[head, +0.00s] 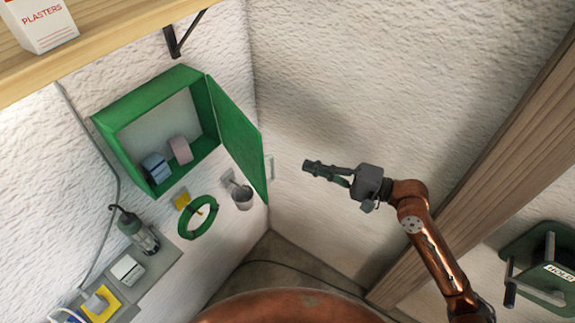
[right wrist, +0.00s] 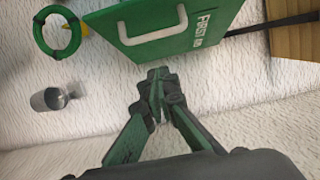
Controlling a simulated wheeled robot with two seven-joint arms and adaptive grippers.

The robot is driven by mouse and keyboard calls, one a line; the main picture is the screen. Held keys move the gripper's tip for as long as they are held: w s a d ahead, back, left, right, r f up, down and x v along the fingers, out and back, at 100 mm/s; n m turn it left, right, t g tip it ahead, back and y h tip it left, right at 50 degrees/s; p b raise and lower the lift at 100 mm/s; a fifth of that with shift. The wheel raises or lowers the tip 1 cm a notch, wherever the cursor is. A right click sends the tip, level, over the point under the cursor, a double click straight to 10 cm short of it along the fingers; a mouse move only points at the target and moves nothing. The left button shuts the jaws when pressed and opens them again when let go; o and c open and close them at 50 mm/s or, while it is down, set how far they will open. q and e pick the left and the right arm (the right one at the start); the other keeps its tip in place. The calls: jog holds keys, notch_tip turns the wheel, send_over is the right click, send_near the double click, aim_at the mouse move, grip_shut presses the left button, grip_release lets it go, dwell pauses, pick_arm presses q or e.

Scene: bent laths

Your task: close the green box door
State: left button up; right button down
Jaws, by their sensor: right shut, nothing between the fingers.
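The green box (head: 140,100) is on the white wall at the left in the head view, with its door (head: 238,135) hinged at the right and standing open. Inside are a blue item (head: 156,168) and a pinkish roll (head: 181,150). In the right wrist view the door's outer face (right wrist: 205,25) shows "FIRST AID" lettering and a white handle (right wrist: 152,25). My right gripper (head: 308,167) is shut and empty, to the right of the door and apart from it in the head view. Its fingertips (right wrist: 158,75) show just below the door in the right wrist view. My left gripper is not in view.
A wooden shelf (head: 110,38) with a plasters box (head: 40,22) is above. Below the green box are a green ring (head: 198,217), a metal cup (head: 242,197) and a lamp (head: 138,232). A wooden post (head: 480,170) stands at the right.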

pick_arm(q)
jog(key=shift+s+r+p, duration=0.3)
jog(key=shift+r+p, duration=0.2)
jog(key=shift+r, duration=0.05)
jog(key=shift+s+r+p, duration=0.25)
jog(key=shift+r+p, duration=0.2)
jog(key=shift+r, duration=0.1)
pick_arm(e)
jog(key=a, duration=0.6)
jog(key=shift+a, duration=0.25)
jog(key=shift+s, duration=0.1)
